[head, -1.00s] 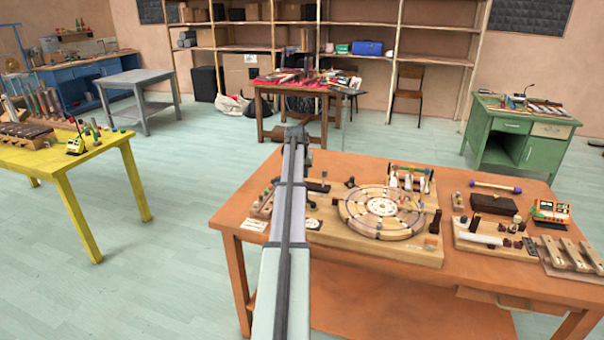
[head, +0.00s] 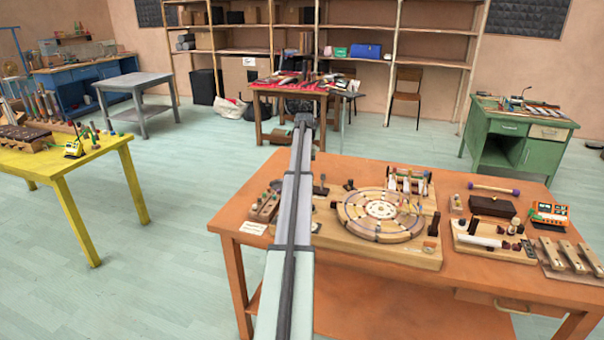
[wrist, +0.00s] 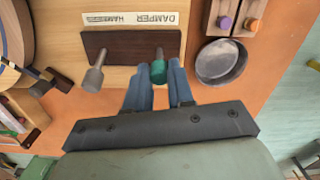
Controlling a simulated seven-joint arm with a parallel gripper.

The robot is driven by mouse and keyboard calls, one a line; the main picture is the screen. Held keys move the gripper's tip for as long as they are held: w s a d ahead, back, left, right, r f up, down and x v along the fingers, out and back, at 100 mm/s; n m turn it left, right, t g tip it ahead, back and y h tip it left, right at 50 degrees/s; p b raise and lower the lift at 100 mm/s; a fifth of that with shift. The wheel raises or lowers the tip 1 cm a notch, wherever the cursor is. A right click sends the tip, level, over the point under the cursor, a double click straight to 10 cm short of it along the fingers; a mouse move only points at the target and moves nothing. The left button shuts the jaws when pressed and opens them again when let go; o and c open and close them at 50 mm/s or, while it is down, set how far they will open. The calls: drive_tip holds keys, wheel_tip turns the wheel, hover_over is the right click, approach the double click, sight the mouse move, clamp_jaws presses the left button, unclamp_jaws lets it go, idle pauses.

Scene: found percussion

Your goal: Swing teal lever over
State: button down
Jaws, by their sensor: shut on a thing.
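The teal lever (wrist: 158,71) stands in the wrist view on a dark brown plate (wrist: 122,45), on the side marked DAMPER. My gripper (wrist: 159,84) is shut on it, with one blue-grey finger on each side. A grey lever (wrist: 94,78) stands apart on the left of the same plate, on the side marked HAMMERS. Both levers lean toward the bottom of the wrist picture. In the head view my arm hides the gripper, and I cannot make out the teal lever there.
A round metal dish (wrist: 221,62) lies close to the right of my gripper. Wooden blocks with purple and orange knobs (wrist: 238,21) stand beyond it. The round wooden wheel (head: 381,211) sits on the orange table (head: 262,204). Bare floor lies left of the table.

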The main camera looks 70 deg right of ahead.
drive_tip(key=shift+d+y, duration=0.6)
drive_tip(key=shift+y, duration=0.2)
drive_tip(key=c, duration=1)
unclamp_jaws()
drive_tip(key=shift+f, duration=0.1)
drive_tip(key=shift+o, duration=0.2)
wheel_tip(320, 180, up, 7)
drive_tip(key=d, duration=0.1)
drive_tip(key=shift+d+r, duration=0.2)
